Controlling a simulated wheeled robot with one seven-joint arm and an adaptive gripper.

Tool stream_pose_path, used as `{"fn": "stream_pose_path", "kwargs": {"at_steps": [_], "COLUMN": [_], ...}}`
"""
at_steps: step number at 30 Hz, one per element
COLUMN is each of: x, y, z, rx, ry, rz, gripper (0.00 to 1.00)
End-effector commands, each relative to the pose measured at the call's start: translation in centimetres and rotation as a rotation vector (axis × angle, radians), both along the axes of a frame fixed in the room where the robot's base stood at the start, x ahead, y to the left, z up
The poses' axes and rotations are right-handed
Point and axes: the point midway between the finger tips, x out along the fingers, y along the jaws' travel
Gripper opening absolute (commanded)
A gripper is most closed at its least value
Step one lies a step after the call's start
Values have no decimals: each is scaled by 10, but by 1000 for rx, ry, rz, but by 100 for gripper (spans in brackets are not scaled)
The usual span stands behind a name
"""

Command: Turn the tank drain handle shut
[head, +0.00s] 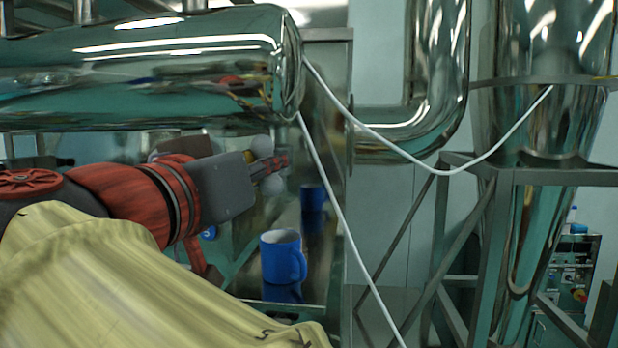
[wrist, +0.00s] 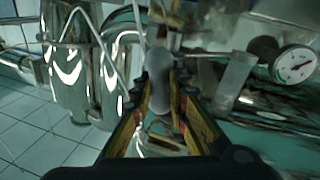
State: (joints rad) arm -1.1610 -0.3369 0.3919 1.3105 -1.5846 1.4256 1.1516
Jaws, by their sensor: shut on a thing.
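The tank drain handle is a grey, rounded lever (wrist: 158,75) between my fingers in the wrist view. In the head view, its grey rounded end (head: 262,146) shows above my fingers and another grey lobe shows below them. My gripper (head: 275,165) is shut on the handle, just under the right end of the shiny horizontal tank (head: 180,60). In the wrist view my gripper (wrist: 160,92) has its yellow and black fingers on both sides of the handle. The valve behind the handle is mostly hidden by my gripper and arm.
A blue mug (head: 280,256) stands below and right of my gripper. White cables (head: 338,212) hang from the tank's end. A steel frame (head: 545,176) and hopper stand at right. A round gauge (wrist: 295,64) is right of the handle in the wrist view.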

Motion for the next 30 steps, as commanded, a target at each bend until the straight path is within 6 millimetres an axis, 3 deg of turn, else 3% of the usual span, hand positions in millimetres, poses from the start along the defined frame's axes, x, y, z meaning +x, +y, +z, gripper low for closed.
{"fn": "stream_pose_path", "kwargs": {"at_steps": [30], "x": [0], "y": [3], "z": [-4], "rx": [-956], "ry": [75], "rz": [1], "gripper": [0]}}
